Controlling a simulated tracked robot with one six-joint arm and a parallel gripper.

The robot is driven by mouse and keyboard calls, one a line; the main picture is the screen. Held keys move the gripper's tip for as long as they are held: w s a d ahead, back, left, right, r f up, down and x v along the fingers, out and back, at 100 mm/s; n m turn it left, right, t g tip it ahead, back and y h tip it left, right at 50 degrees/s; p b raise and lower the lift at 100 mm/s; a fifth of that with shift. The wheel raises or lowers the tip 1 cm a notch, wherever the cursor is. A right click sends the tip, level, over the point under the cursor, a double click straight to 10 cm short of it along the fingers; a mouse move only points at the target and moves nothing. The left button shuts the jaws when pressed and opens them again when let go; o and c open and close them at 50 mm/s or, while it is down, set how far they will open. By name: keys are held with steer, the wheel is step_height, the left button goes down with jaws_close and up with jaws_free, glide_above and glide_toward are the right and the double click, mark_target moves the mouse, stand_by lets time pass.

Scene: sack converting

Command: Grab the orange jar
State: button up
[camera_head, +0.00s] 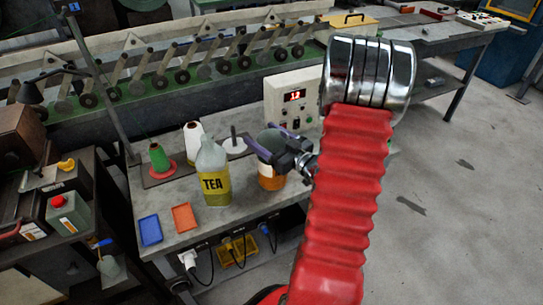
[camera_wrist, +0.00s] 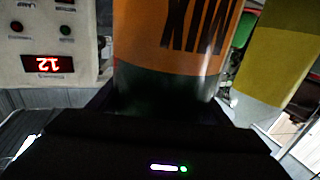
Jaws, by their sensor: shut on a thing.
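The orange jar (camera_head: 271,182) stands upright at the bench's front right, with an orange label band and a dark grey-green upper part. In the wrist view, the jar (camera_wrist: 175,38) fills the middle, upside down, with "MIX" lettering on its label. My gripper (camera_head: 266,142) reaches in from the right and is shut on the jar's dark upper part, with a purple finger along its near side. I cannot tell whether the jar's base touches the bench.
A TEA bottle (camera_head: 213,175) stands close left of the jar, also in the wrist view (camera_wrist: 283,50). A control box (camera_head: 293,100) is behind. Blue (camera_head: 150,230) and orange (camera_head: 185,217) trays lie front left. Thread spools (camera_head: 159,158) stand further left.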

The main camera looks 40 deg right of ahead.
steer(key=shift+r, duration=0.25)
step_height(320, 180, up, 9)
steer(key=shift+r, duration=0.2)
stand_by(1.1)
steer(key=shift+a, duration=0.25)
stand_by(0.6)
